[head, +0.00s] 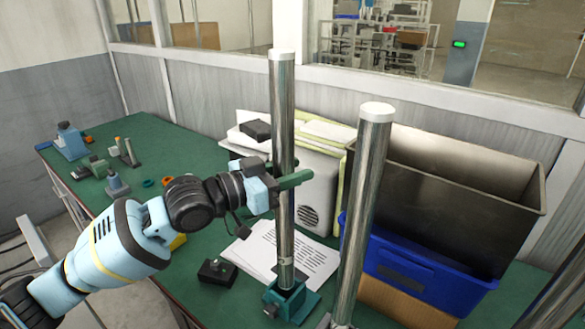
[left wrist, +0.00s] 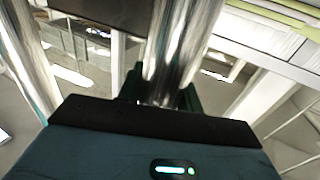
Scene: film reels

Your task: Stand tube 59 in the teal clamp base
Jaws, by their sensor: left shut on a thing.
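A tall shiny metal tube (head: 283,120) with a pale cap stands upright, and a small label near its foot is too small to read. Its lower end meets the teal clamp base (head: 301,309) on the green bench; I cannot tell how firmly it is seated. My left gripper (head: 284,180) is shut around the tube at about mid-height. In the left wrist view the tube (left wrist: 178,45) runs up between the fingers. My right gripper is not in view.
A second capped metal tube (head: 366,190) stands close on the right. Behind are a dark metal bin (head: 455,212), a blue crate (head: 415,268) and a pale speaker-like box (head: 318,200). Papers (head: 255,252) and a small black block (head: 217,271) lie left of the base.

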